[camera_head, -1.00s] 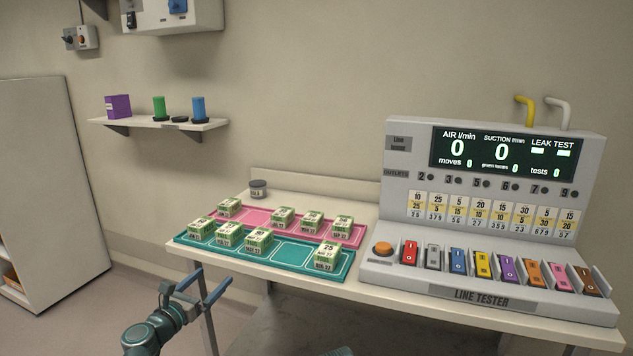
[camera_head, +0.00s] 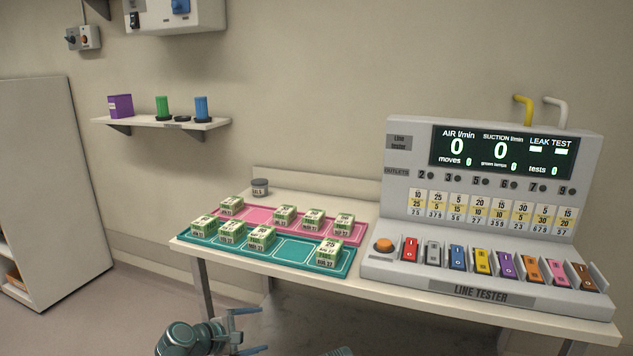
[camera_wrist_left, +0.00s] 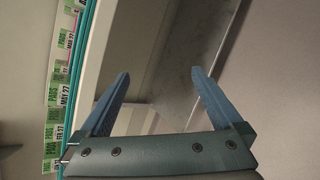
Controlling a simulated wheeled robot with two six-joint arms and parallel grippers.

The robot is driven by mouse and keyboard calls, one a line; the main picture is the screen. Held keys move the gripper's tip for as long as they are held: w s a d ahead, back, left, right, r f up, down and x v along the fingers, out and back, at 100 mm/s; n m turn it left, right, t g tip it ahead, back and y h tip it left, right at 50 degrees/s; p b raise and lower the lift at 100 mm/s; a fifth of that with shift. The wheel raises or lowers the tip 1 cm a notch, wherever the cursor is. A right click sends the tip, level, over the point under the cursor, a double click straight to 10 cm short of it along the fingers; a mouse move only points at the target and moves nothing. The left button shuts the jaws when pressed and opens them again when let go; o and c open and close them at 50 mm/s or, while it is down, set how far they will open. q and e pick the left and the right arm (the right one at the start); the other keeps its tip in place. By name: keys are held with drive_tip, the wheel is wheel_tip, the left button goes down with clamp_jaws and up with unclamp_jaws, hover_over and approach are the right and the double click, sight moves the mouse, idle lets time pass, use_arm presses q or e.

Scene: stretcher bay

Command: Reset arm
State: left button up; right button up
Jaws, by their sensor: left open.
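My left gripper (camera_head: 248,332) is low in the head view, in front of and below the table's front edge. Its blue fingers are apart with nothing between them. In the left wrist view the open fingers (camera_wrist_left: 160,105) show with the table edge and floor beyond. A small part of another teal link of mine shows at the bottom middle of the head view. My right gripper does not show.
The table (camera_head: 340,282) carries a teal tray (camera_head: 293,250) and a pink tray (camera_head: 262,218) with several green-and-white boxes, and a grey line tester (camera_head: 400,262) with coloured switches. A wall shelf (camera_head: 150,122) and a cabinet (camera_head: 45,190) stand left.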

use_arm(q)
drive_tip(key=s+a+f+m+g+y, duration=0.1)
drive_tip(key=s+f+m+g+y, duration=0.9)
drive_tip(key=s+m, duration=0.6)
drive_tip(key=s+d+f+m, duration=0.1)
drive_tip(key=s+d+m, duration=0.35)
drive_tip(key=d, duration=0.55)
wheel_tip(320, 180, up, 14)
drive_tip(key=h+p, duration=0.1)
drive_tip(key=p, duration=1.3)
drive_tip(key=shift+w, duration=0.3)
